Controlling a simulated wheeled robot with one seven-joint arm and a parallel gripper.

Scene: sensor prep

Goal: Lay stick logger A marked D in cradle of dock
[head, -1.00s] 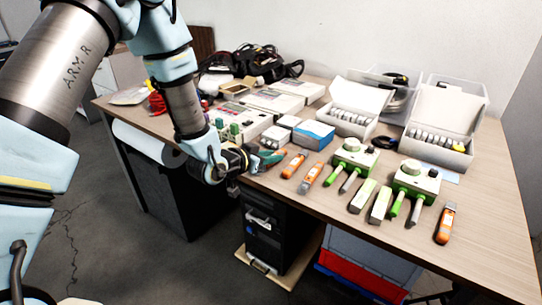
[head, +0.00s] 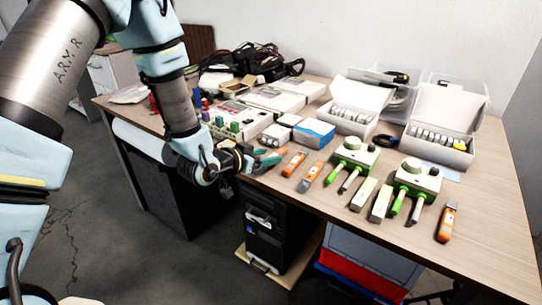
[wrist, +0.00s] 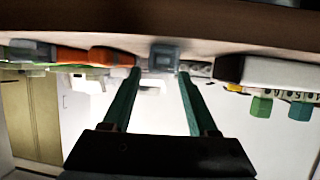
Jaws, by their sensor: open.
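Three orange-and-grey stick loggers lie on the table in the head view: a left one (head: 293,162), one beside it (head: 311,176) and one at the far right (head: 447,222). Their letters are too small to read. An orange stick (wrist: 75,54) also shows in the wrist view, left of the fingers. My gripper (head: 270,158) is at the table's front edge, just left of the left logger. Its teal fingers are apart and empty in the wrist view (wrist: 156,95). I cannot tell which device is the dock; its cradle is not identifiable.
A white unit with green pegs (head: 252,121), a blue box (head: 313,134) and open cases (head: 443,125) stand behind.

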